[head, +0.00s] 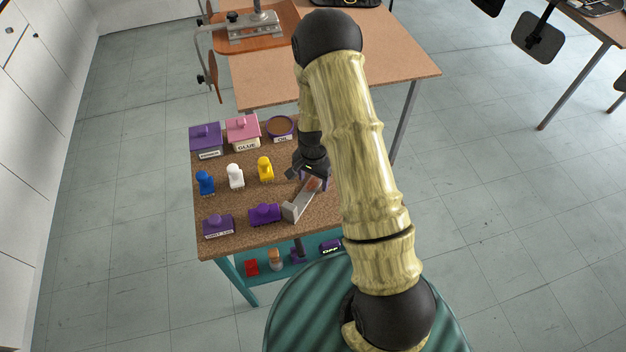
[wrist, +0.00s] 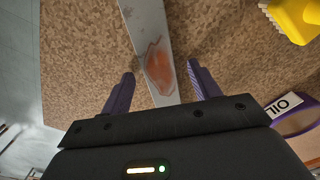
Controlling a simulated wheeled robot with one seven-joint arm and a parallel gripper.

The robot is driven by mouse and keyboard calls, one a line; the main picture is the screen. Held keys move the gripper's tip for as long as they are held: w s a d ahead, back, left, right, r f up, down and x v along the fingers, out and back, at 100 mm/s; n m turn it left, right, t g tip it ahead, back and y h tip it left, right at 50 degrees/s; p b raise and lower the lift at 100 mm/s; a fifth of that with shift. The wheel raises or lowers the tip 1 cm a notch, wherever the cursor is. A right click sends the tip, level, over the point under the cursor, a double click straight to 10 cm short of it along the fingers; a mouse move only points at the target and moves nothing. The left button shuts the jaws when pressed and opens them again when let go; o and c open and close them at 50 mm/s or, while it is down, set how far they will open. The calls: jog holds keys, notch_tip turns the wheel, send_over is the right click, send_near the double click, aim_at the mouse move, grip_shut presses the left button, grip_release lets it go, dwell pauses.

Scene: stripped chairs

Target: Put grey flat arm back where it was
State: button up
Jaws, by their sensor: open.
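The grey flat arm (head: 298,204) lies on the cork-topped bench, a flat metal bar with a rust-red patch. It has a block-like near end in the head view. In the wrist view the bar (wrist: 150,35) runs from the top edge down between my fingers. My gripper (head: 313,179) is over the bar's far part, with its purple fingers open. In the wrist view the fingers (wrist: 161,72) stand one on each side of the bar, with a gap to each. How high the fingertips are above the cork cannot be told.
The cork bench (head: 225,240) also holds blue (head: 204,183), white (head: 235,176) and yellow (head: 265,168) brushes, purple (head: 205,140) and pink (head: 242,129) boxes, and a round OIL dish (head: 281,127). A wooden table (head: 380,60) behind carries an upturned chair mechanism (head: 250,25).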

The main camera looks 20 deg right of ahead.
aim_at(313, 183)
grip_shut()
jog(key=shift+r, duration=0.15)
notch_tip(313, 183, up, 10)
jog(key=b, duration=0.1)
dwell(0.6)
dwell(0.5)
